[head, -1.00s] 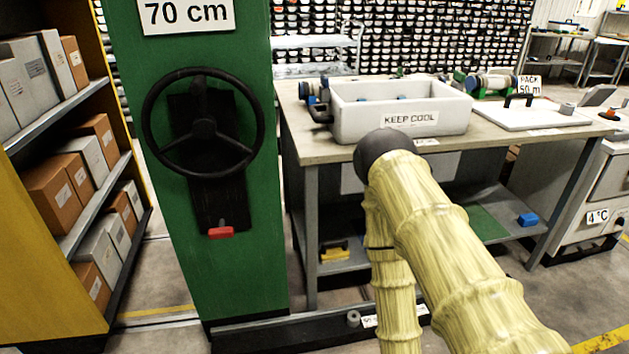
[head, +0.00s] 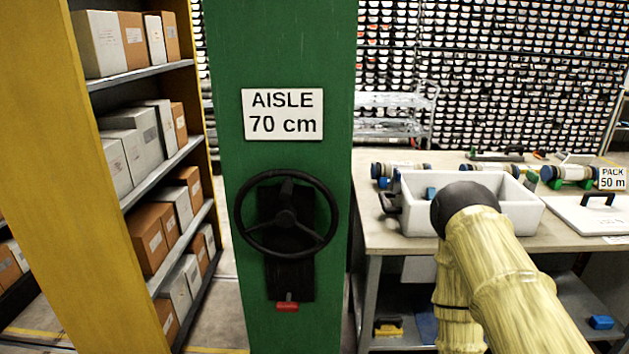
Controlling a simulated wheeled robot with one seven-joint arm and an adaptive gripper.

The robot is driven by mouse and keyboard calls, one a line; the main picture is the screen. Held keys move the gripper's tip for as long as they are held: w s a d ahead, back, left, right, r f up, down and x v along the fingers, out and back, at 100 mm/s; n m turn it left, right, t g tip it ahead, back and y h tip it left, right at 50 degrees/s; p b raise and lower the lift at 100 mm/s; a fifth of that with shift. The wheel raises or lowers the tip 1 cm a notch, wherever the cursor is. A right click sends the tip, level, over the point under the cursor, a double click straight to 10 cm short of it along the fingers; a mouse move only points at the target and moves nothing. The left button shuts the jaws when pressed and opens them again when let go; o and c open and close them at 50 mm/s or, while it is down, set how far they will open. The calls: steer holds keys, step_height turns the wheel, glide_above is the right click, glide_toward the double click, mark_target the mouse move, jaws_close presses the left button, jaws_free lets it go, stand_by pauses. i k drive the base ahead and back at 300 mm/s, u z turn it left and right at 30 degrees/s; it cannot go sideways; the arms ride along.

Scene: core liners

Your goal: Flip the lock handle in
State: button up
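A small red lock handle (head: 287,307) sits at the bottom of a black plate (head: 287,270) on the green panel (head: 232,100). A black spoked handwheel (head: 287,172) is mounted on the same plate, just above the handle. The handle lies across, with a short stem above it. My arm in its yellow cover rises at the right of the head view, apart from the panel, in front of the table. Its dark rounded part shows near the white box. My gripper's fingers do not show.
An open white box (head: 520,217) stands on the workbench (head: 575,235) at the right, close behind my arm. A yellow-ended shelf (head: 128,78) with cartons stands left of the panel. A sign reading "AISLE 70 cm" (head: 283,114) is above the wheel.

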mark_target(288, 305)
steer(key=z, duration=0.85)
steer(key=k, duration=0.8)
steer(key=u, duration=0.8)
steer(key=i, duration=0.5)
steer(key=u, duration=0.05)
